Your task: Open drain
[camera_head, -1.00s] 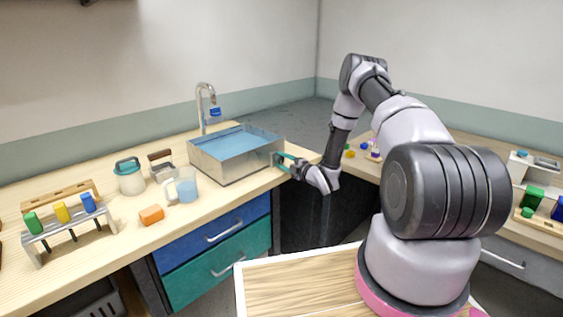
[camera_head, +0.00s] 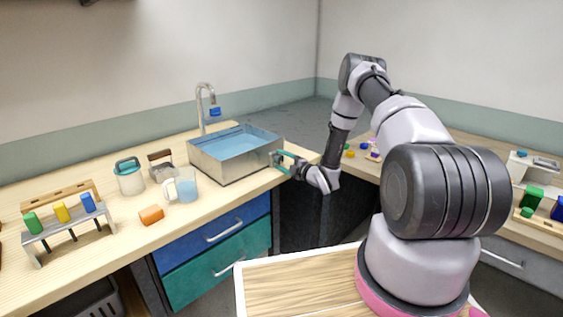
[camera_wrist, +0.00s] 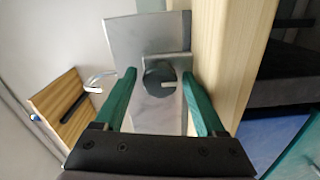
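The metal sink basin (camera_head: 228,169) stands on the wooden counter and holds blue water (camera_head: 238,142). Its end wall (camera_wrist: 139,38) fills the middle of the wrist view. A dark round drain knob (camera_wrist: 160,77) with a pale lever sits on that wall. My gripper (camera_head: 277,158) is at the right side of the basin. In the wrist view its two green fingers (camera_wrist: 160,80) are apart, one on each side of the knob, with gaps visible. The gripper looks open and empty. Whether a finger touches the wall is unclear.
A faucet (camera_head: 202,108) rises behind the basin. The counter edge runs beside my gripper.

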